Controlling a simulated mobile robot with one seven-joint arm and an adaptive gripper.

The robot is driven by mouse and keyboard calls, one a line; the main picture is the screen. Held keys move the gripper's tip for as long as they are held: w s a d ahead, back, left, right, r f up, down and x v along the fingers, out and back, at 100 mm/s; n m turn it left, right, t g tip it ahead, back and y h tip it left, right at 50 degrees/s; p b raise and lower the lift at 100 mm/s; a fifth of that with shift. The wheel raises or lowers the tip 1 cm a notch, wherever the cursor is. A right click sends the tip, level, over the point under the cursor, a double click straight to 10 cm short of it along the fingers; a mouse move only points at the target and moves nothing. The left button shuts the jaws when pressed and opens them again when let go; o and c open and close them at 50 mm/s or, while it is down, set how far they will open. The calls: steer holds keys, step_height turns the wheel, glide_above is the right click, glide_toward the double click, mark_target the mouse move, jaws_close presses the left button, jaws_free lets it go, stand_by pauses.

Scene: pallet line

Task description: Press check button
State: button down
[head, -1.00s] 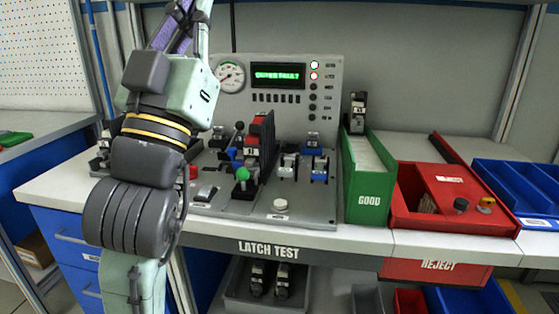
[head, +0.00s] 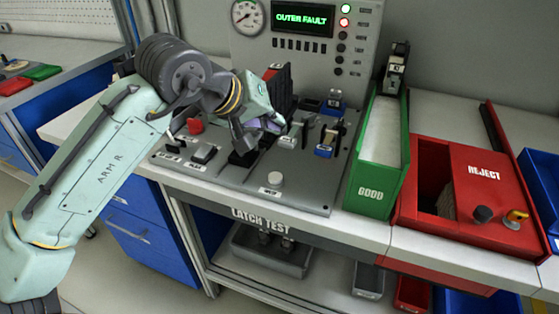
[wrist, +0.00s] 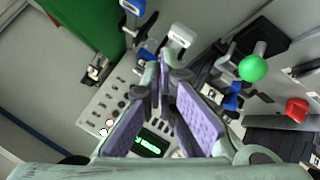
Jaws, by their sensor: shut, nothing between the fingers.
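The latch test panel (head: 240,192) lies on the bench, with a pale round button (head: 275,179) near its front edge. The label by that button is too small to read, so I cannot confirm it is the check button. A red button (head: 195,125) sits at the panel's left and also shows in the wrist view (wrist: 297,108). My gripper (head: 268,124) is shut and empty over the panel's middle, behind and above the pale button. In the wrist view its purple-padded fingers (wrist: 160,78) meet at the tips. A green ball knob (wrist: 253,68) shows beside them.
The display (head: 302,18) reads OUTER FAULT, with a red lamp (head: 344,22) lit beside it. Clamps with blue parts (head: 325,150) stand right of my gripper. The green GOOD bin (head: 378,195) and red REJECT bin (head: 470,225) stand further right. The panel's front right is clear.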

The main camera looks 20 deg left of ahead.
mark_target(272, 175)
steer(key=shift+s+a+f, duration=0.15)
steer(key=shift+s+f, duration=0.1)
steer(key=shift+f, duration=0.15)
step_height(272, 175, down, 9)
steer(key=b, duration=0.7)
steer(key=shift+r, duration=0.15)
stand_by(1.2)
steer(key=shift+f, duration=0.45)
steer(key=shift+f+b, duration=0.5)
stand_by(0.4)
steer(key=shift+r, duration=0.15)
stand_by(0.3)
steer(key=shift+r+p, duration=0.8)
steer(key=shift+p, duration=0.05)
